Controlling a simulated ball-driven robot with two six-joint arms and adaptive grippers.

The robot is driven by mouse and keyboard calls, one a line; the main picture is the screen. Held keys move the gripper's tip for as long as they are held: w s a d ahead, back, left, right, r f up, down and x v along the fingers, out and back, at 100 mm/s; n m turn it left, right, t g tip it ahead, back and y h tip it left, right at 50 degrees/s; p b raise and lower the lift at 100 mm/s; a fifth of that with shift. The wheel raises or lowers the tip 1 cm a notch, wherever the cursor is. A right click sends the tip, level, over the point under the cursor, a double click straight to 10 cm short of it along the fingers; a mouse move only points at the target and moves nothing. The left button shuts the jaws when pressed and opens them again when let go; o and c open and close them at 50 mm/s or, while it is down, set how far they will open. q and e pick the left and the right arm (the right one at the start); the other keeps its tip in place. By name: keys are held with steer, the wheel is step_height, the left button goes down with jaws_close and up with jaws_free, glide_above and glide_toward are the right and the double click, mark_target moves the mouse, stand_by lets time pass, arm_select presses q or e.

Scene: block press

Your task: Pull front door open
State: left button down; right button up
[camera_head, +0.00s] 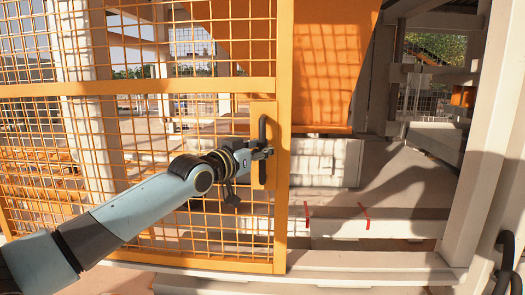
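The front door (284,200) is an orange frame with wire mesh, filling the left half of the view. A black upright bar handle (262,128) sits on an orange plate near the door's right edge. The fingers hide that part of the handle. To the right of the door's edge I see an open gap into the inside. My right gripper is not recognisable in this view.
A pale post (492,150) stands at the right. A pale sill (370,262) runs along the bottom of the opening. An orange panel (325,65) hangs inside, above pale blocks (325,162). Dark looped parts (506,262) show at the lower right; I cannot tell what they are.

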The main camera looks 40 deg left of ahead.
arm_select(q)
steer(key=shift+s+f, duration=0.1)
steer(key=shift+f, duration=0.35)
steer(key=c, duration=1.7)
jaws_free()
steer(key=shift+s+d, duration=0.1)
steer(key=shift+o, duration=0.9)
steer(key=shift+s+d+r, duration=0.1)
steer(key=shift+r, duration=0.15)
steer(key=shift+o, duration=1.4)
steer(key=shift+r, duration=0.1)
steer(key=s, duration=1.1)
steer(key=shift+s+a, duration=0.3)
steer(key=shift+s, duration=0.05)
